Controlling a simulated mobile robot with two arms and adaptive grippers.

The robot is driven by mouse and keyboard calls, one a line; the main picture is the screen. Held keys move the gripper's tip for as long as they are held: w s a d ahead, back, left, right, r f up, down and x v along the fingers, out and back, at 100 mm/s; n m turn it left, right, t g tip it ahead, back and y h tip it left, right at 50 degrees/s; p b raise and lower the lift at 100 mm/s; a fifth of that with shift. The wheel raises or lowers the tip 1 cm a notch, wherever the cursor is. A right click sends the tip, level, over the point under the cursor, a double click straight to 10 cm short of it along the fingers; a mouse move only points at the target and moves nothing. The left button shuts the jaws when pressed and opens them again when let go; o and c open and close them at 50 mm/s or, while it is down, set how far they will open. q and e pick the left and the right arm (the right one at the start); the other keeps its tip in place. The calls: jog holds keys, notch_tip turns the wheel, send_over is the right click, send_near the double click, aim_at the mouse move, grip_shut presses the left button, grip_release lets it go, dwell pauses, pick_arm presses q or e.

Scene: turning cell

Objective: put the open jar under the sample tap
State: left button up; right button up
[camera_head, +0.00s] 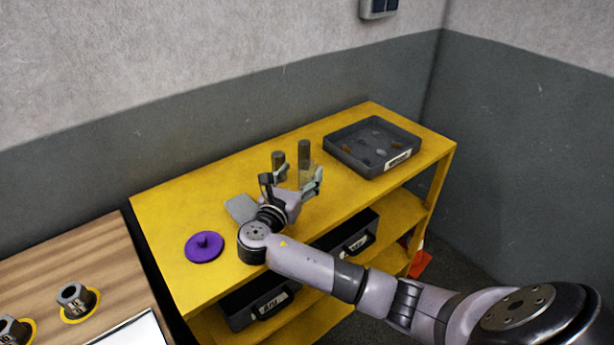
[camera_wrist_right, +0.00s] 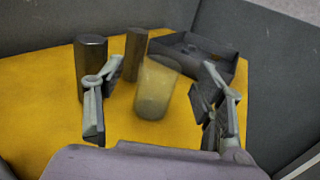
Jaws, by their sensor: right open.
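A clear, open-topped jar (camera_wrist_right: 157,90) stands upright on the yellow bench top (camera_head: 180,258). In the right wrist view it is between and beyond the two fingers of my right gripper (camera_wrist_right: 160,106), with gaps on both sides. My right gripper (camera_head: 292,180) is open and empty, low over the bench, with its fingers toward the back. In the head view the jar is faint and partly hidden by the right finger. I cannot make out a sample tap in either view. My left gripper is not in view.
Two dark cylinders (camera_head: 304,153) (camera_head: 278,161) stand close to the jar. A dark tray (camera_head: 345,158) with small parts lies at the right. A purple knobbed disc (camera_head: 204,247) and a grey plate (camera_head: 240,207) lie to the left. Labelled bins (camera_head: 262,303) sit below.

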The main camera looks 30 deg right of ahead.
aim_at(303, 172)
jog(key=x, duration=0.4)
jog(key=shift+w+d+f+p, duration=0.15)
jog(key=shift+d+f+p, duration=0.05)
jog(key=shift+d+p, duration=0.2)
jog(key=shift+a, duration=0.1)
jog(key=c, duration=1.3)
jog(key=shift+r, duration=0.15)
